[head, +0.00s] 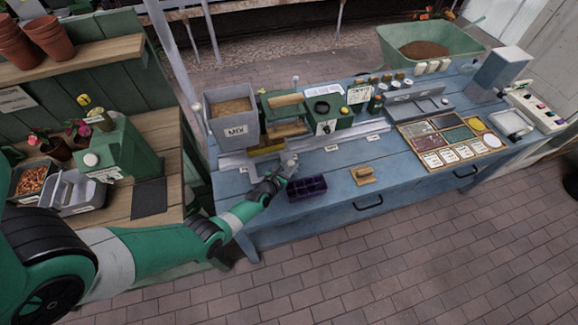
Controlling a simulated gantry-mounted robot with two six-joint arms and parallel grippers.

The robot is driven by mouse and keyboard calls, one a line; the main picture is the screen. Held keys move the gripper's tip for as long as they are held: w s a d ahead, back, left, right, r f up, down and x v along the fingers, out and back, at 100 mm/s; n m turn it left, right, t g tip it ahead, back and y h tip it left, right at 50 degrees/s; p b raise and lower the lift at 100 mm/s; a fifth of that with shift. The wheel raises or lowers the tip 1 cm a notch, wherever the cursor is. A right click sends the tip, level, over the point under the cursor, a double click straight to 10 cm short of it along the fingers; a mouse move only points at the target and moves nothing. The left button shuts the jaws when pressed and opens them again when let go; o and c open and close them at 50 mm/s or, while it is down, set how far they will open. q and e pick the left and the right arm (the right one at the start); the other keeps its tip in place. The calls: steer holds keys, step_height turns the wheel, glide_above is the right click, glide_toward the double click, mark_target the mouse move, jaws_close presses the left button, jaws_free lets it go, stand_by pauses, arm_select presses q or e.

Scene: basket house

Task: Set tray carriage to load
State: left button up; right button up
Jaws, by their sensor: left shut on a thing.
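A blue bench carries a long pale rail (345,140) with small labels along its front. The tray carriage seems to be the low grey part on this rail below the MIX hopper (232,115), but its outline is hard to make out. My left gripper (286,166) is at the bench's front left, shut on a small pale knob (290,158) that appears to belong to the carriage. The fingers hide most of the knob. A dark purple celled tray (307,188) lies on the bench just right of and below this gripper.
A green machine (331,115) stands behind the rail. A wooden block tool (363,176) lies to the tray's right, and a sectioned box of coloured materials (447,137) is farther right. A wooden side bench (173,160) with a green device (123,150) is at left.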

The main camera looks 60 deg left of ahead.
arm_select(q)
jaws_close()
stand_by(0.6)
stand_by(0.4)
